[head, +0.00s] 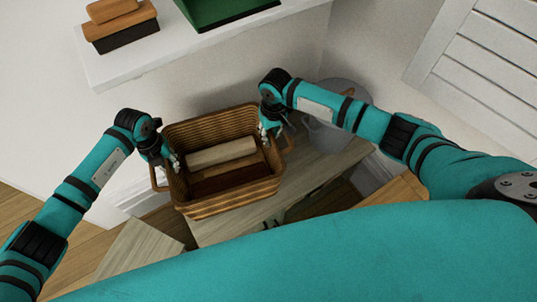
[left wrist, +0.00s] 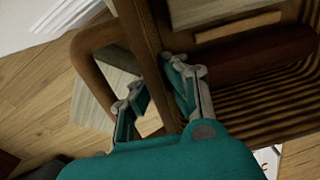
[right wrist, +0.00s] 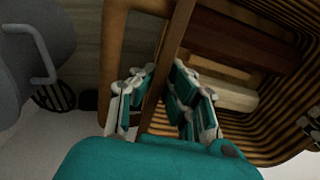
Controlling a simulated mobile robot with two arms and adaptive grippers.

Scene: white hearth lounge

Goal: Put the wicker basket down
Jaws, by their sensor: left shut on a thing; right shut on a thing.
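The brown wicker basket (head: 235,199) is in the middle of the head view, open side up. It holds a cream roll (head: 221,152) and dark red-brown pieces (head: 222,181). My left gripper (head: 168,161) is shut on its left side, by the loop handle; the left wrist view shows the fingers (left wrist: 158,82) on both sides of the rim. My right gripper (head: 270,127) is shut on its right side, and in the right wrist view its fingers (right wrist: 160,80) straddle the rim. The basket is over a pale wooden surface (head: 325,163); I cannot tell whether they touch.
A white shelf (head: 170,58) behind carries a brown brush-like object (head: 121,27) and a green tray (head: 225,10). A grey rounded object (head: 345,92) stands behind my right arm. A white slatted panel (head: 480,60) is at the right. Wooden floor (head: 50,215) shows at the left.

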